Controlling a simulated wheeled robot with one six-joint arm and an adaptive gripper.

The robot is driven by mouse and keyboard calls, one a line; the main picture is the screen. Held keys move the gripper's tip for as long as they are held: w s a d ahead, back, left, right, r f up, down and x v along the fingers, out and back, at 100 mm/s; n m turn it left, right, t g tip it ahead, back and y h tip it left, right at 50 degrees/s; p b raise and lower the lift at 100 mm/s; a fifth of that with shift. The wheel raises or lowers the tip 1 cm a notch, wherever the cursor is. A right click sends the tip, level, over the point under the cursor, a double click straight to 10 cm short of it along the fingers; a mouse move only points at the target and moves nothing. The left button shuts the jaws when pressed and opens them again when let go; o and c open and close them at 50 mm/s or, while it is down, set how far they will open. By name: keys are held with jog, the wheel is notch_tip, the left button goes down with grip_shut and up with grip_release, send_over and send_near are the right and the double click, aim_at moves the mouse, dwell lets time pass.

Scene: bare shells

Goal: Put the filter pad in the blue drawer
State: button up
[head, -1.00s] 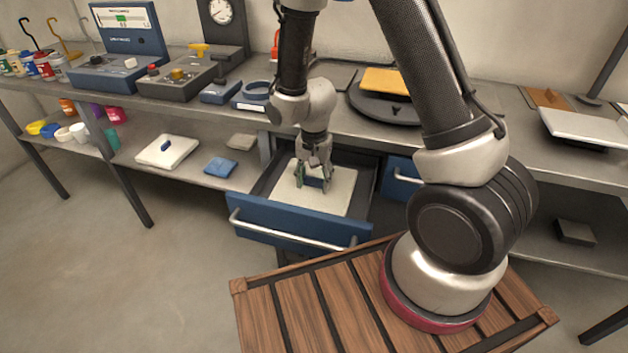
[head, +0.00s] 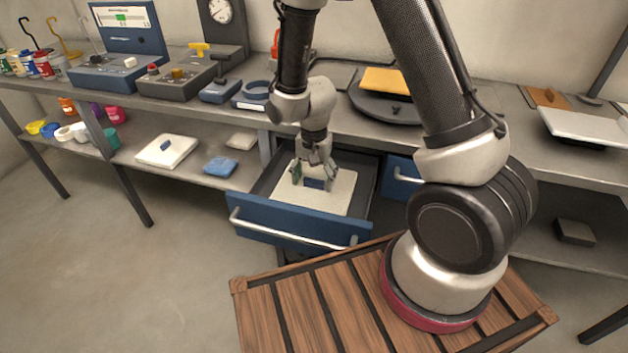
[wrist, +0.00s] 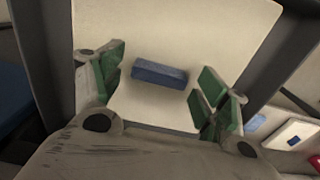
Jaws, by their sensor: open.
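The blue drawer (head: 298,222) is pulled open below the bench. A flat cream pad, which looks like the filter pad (head: 335,203), lies inside it. It carries a small blue block-shaped grip (head: 315,184), which also shows in the wrist view (wrist: 159,73). My gripper (head: 312,183) is over the pad inside the drawer. It is open, with its green-padded fingers to either side of the blue grip and apart from it, as the wrist view shows (wrist: 160,88).
A similar white pad with a blue grip (head: 180,153) and a blue block (head: 220,167) lie on the lower shelf to the left. A second blue drawer front (head: 401,176) is to the right. The bench above holds instruments and a round black plate (head: 372,111).

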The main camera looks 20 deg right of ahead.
aim_at(314, 180)
notch_tip(314, 180, up, 12)
jog(key=f, duration=0.1)
jog(key=s+d+r+n+t, duration=0.1)
jog(key=s+d+r+n, duration=0.2)
jog(key=r, duration=0.4)
jog(key=s+d+r+t, duration=0.1)
jog(key=s+d+r, duration=0.2)
jog(key=d+r, duration=0.35)
jog(key=s+d+r+n+t, duration=0.1)
jog(key=s+d+r+n, duration=0.1)
jog(key=s+r, duration=0.2)
jog(key=s+d+r+n+t, duration=0.1)
jog(key=s+d+r+n, duration=0.1)
jog(key=s, duration=0.7)
notch_tip(314, 180, up, 2)
jog(key=shift+d+r, duration=0.1)
jog(key=shift+d, duration=0.6)
